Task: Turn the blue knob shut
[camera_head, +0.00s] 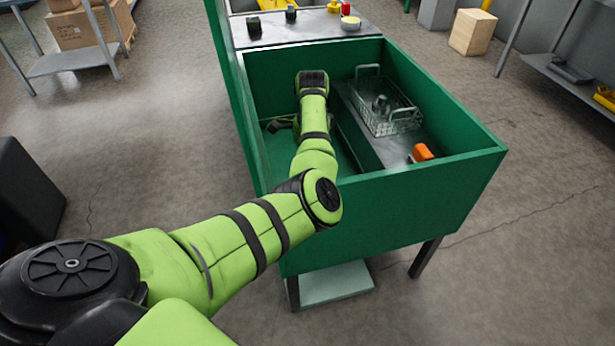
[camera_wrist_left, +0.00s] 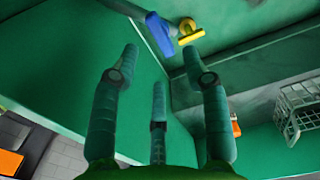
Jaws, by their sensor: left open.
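The blue knob (camera_wrist_left: 160,35) shows in the left wrist view as a blue, elongated piece high on a green wall, just left of a yellow fitting (camera_wrist_left: 189,33). My left gripper (camera_wrist_left: 160,64) has its three fingers spread open with nothing between them. The knob appears beyond the fingertips, with no visible contact. In the head view my left arm reaches into the green basin (camera_head: 420,200), and the dark left gripper (camera_head: 281,124) is low beside its left wall. I cannot make out the blue knob in the head view. My right gripper is in neither view.
A wire basket (camera_head: 385,105) with a grey part in it stands on a grey ledge (camera_head: 362,128) inside the basin. An orange block (camera_head: 422,152) lies near the front wall. The basin walls surround my forearm. Small items stand on the counter (camera_head: 290,28) behind.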

